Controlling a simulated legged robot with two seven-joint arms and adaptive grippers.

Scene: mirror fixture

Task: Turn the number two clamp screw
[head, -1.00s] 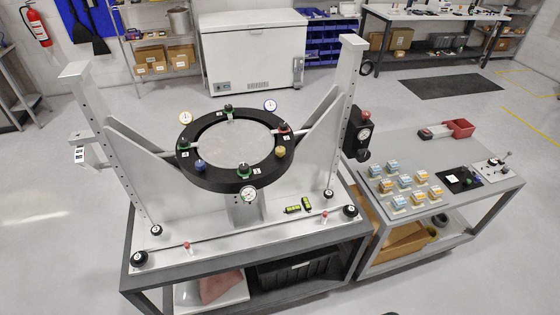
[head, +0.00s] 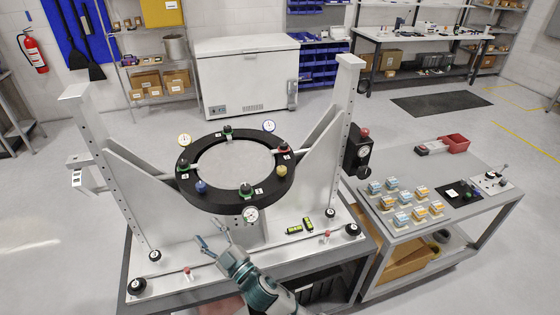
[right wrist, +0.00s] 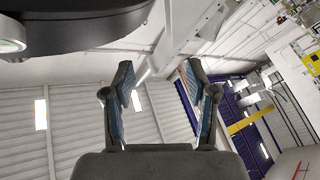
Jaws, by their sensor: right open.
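The mirror fixture has a black ring (head: 208,205) around a pale disc (head: 235,163). Black-topped screws on the ring include a rear one (head: 228,131), a left one (head: 183,168), a front one (head: 246,190) and a right one (head: 283,147). White number tags lie beside them, too small to read, so I cannot tell which is number two. My right gripper (head: 213,240) is open and empty, in front of and below the ring, apart from every screw. In the right wrist view its fingers (right wrist: 157,75) are spread with nothing between them. The left gripper is out of view.
A blue knob (head: 201,187), a yellow knob (head: 281,171) and a front dial gauge (head: 251,215) sit at the ring. Tall uprights (head: 345,130) flank it. A side table (head: 400,165) with small boxes stands right. The ring's dark underside (right wrist: 75,30) shows upper left in the wrist view.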

